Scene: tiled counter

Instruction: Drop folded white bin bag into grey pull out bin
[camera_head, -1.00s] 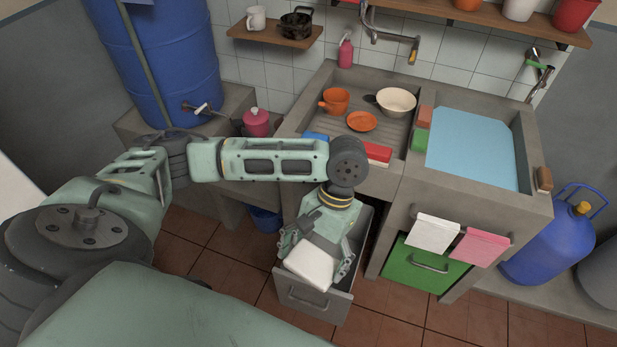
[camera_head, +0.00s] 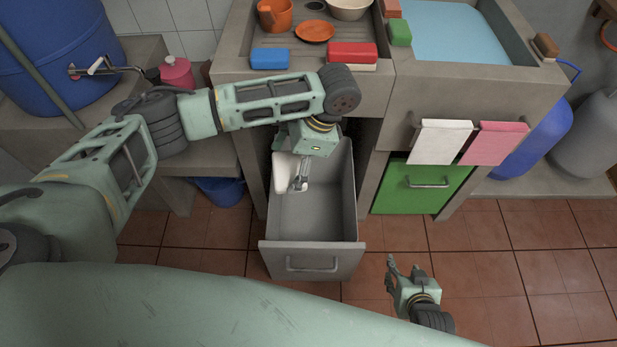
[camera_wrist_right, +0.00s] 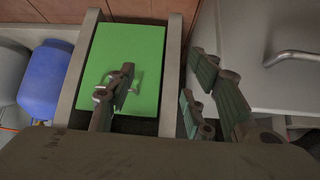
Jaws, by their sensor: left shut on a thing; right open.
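The grey pull-out bin (camera_head: 312,248) stands open below the sink counter, and its inside looks empty apart from my gripper's reach. My left gripper (camera_head: 299,178) points down over the rear part of the bin. It is shut on the folded white bin bag (camera_head: 285,172), which hangs at the bin's left rear side; I cannot tell how deep it sits. My right gripper (camera_head: 398,268) is open and empty, low over the floor to the right of the bin. Its fingers (camera_wrist_right: 160,100) show apart in the right wrist view.
A green drawer front (camera_head: 422,188) is right of the bin, with a white cloth (camera_head: 440,141) and a pink cloth (camera_head: 494,143) hanging above it. A blue bucket (camera_head: 219,190) stands left. The tiled floor (camera_head: 480,260) in front is clear.

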